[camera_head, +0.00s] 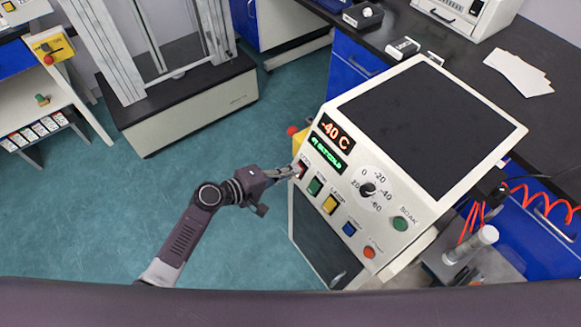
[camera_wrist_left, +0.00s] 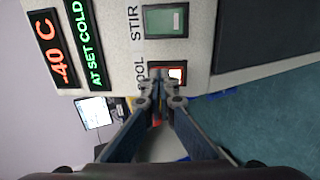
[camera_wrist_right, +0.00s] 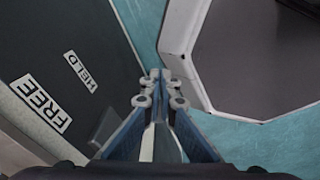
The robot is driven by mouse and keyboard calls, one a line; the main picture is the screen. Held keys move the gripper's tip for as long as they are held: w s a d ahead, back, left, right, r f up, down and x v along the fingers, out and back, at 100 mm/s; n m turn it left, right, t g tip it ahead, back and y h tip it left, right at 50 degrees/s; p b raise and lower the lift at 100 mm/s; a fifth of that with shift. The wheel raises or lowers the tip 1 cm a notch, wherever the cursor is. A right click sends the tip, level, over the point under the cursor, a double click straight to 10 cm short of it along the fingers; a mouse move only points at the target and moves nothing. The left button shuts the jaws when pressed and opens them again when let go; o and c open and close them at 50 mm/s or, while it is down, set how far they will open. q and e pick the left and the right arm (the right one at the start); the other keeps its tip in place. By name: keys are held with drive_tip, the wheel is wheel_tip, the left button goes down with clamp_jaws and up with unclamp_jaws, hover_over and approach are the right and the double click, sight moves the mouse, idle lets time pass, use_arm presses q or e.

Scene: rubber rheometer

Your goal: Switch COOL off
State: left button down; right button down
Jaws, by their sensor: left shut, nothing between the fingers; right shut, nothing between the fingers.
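The COOL switch (camera_wrist_left: 176,75) is a dark-red rocker with a bright lit part, at the corner of the white control panel; its label is partly hidden by my fingers in the left wrist view. In the head view the COOL switch (camera_head: 302,168) is partly covered by my left gripper (camera_head: 296,172). My left gripper (camera_wrist_left: 160,97) is shut and empty, its tips right at the switch's edge; I cannot tell whether they touch. My right gripper (camera_wrist_right: 160,88) is shut and empty, away from the panel, near a dark surface labelled FREE and HELD.
The panel's displays read -40 C (camera_head: 335,131) and AT SET COLD (camera_head: 327,147). Beside COOL are a green STIR switch (camera_head: 315,186), a yellow switch (camera_head: 330,204), a blue switch (camera_head: 349,229), a dial (camera_head: 367,190) and a green SOAK button (camera_head: 400,224). Open floor lies left.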

use_arm(q)
drive_tip(key=shift+d, duration=0.1)
use_arm(e)
drive_tip(key=shift+r, duration=0.35)
use_arm(q)
drive_tip(key=shift+r, duration=0.15)
drive_tip(key=shift+r+p, duration=0.45)
drive_tip(key=shift+r, duration=0.25)
use_arm(e)
drive_tip(key=shift+d+r, duration=0.15)
drive_tip(key=shift+r, duration=0.5)
